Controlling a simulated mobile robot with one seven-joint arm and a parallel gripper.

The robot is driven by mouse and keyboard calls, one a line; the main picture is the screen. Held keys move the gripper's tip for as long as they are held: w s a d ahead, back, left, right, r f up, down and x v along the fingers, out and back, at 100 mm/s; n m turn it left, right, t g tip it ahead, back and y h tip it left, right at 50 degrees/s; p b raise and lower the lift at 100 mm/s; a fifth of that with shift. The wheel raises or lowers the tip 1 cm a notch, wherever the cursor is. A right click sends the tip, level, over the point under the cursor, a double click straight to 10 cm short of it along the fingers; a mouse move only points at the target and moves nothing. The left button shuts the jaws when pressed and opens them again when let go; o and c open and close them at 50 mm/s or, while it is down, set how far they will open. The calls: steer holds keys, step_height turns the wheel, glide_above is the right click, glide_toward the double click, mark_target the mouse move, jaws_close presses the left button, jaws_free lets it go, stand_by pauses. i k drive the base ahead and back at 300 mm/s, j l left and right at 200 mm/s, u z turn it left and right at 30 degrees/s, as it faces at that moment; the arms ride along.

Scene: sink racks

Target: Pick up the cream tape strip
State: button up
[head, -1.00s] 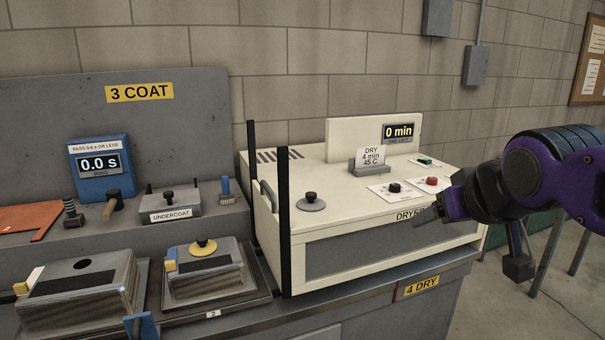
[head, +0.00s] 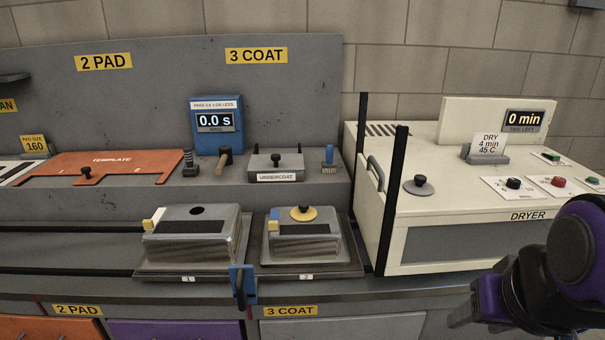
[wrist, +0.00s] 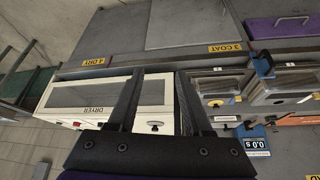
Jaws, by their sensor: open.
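A small cream tab (head: 155,215), which may be the cream tape strip, sits at the left end of the grey block (head: 225,232) on plate 1. I cannot tell for sure which piece is the strip. My gripper (wrist: 157,75) is open and empty, with the dryer (wrist: 95,97) behind its fingers in the wrist view. In the head view it is at the lower right, in front of the dryer and well away from the blocks.
Two black posts (head: 388,200) stand between the plates and the dryer. A blue clamp-like piece (head: 242,283) sits at the front edge. The undercoat box (head: 276,168), blue timer (head: 217,127) and orange template (head: 110,165) are on the back ledge.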

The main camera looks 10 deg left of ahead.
mark_target(149, 225)
steer(key=u, duration=1.75)
steer(key=z, duration=0.3)
steer(key=i+j+z, duration=0.15)
steer(key=j+z, duration=0.2)
steer(key=i+j+z, duration=0.15)
steer(key=j+z, duration=0.2)
steer(key=i+j+z, duration=0.1)
steer(key=j, duration=0.3)
steer(key=j+z, duration=0.1)
steer(key=j, duration=0.3)
